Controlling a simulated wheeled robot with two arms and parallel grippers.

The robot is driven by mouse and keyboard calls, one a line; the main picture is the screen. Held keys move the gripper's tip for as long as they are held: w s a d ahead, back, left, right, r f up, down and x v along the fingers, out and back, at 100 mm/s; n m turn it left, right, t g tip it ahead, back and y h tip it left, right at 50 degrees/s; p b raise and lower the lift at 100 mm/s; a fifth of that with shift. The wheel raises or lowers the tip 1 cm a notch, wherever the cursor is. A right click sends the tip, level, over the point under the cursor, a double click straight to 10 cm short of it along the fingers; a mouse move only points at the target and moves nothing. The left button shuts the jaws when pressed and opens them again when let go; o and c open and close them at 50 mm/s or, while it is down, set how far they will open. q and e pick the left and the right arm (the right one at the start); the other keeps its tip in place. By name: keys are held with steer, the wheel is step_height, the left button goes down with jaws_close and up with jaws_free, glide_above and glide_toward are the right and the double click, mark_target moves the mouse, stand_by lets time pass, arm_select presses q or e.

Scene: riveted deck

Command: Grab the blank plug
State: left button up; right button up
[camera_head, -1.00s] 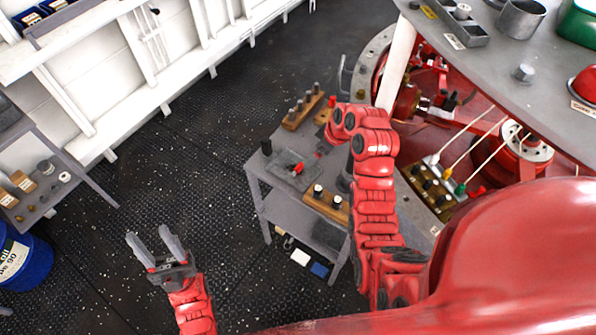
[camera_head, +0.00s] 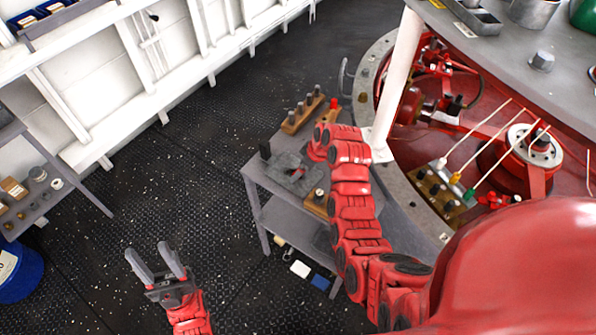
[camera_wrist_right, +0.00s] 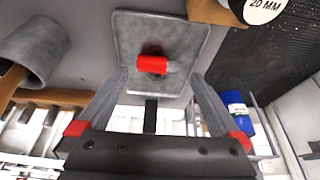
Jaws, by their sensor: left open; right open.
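A short red cylinder (camera_wrist_right: 152,65) sits on a square grey plate (camera_wrist_right: 187,24) in the right wrist view, in line with the gap between my right fingers; I cannot tell for certain that it is the blank plug. The plate lies on the small grey table (camera_head: 257,172), partly hidden by my right arm in the head view. My right gripper (camera_wrist_right: 158,84) is open, with a grey finger on each side and no visible hold on the red piece. My left gripper (camera_head: 152,254) is open and empty above the dark deck, left of the table.
A wooden rack with several dark pegs (camera_head: 302,112) stands at the table's back. A wooden block (camera_head: 317,204) is at its front right; a cylinder labelled 20 MM (camera_wrist_right: 264,8) shows close by. A red machine (camera_head: 480,140) and white post (camera_head: 398,80) are to the right.

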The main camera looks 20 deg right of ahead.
steer(key=shift+w+a+f+p, duration=0.3)
steer(key=shift+w+f+p, duration=0.2)
steer(key=shift+f, duration=0.15)
steer(key=shift+x, duration=0.85)
steer(key=c, duration=1.2)
